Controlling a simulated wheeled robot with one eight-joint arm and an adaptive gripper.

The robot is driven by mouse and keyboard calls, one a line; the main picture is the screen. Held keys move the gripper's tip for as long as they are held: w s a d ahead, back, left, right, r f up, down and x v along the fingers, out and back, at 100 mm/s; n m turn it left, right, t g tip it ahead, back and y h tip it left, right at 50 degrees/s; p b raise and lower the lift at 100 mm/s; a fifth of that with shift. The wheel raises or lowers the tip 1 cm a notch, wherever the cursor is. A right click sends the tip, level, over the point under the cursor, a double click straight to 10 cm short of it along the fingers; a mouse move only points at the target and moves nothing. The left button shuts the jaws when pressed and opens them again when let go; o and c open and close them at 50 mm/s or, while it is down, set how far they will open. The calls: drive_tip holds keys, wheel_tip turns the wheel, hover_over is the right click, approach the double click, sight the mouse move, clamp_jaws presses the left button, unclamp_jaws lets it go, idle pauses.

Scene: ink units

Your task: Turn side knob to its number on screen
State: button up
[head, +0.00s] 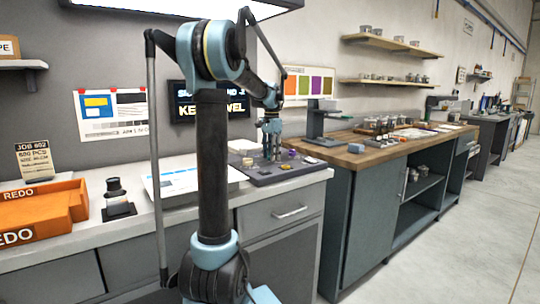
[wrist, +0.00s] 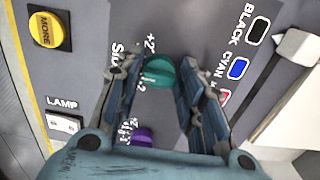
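The teal knob (wrist: 159,71) is on the grey control panel (wrist: 95,75) in the wrist view. A partly covered label starting "SI" and marks that look like "+2" and "-2" are beside it. My gripper (wrist: 157,68) is open, with one finger on each side of the teal knob; a gap shows at the left finger, and contact at the right is unclear. In the head view my gripper (head: 271,141) points down over the panel (head: 285,172). The dark screen (head: 184,104) is partly hidden by my arm; "KE" and "WEL" show, but its number is unclear.
A purple knob (wrist: 144,138) is close to the left finger. A lever-like grey piece (wrist: 296,46) is at right. An orange tray (head: 45,210) is at left.

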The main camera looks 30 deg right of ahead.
drive_tip(key=c, duration=0.4)
drive_tip(key=shift+n, duration=2.9)
drive_tip(key=shift+w, duration=0.1)
drive_tip(key=o, duration=1.1)
drive_tip(key=shift+c, duration=0.2)
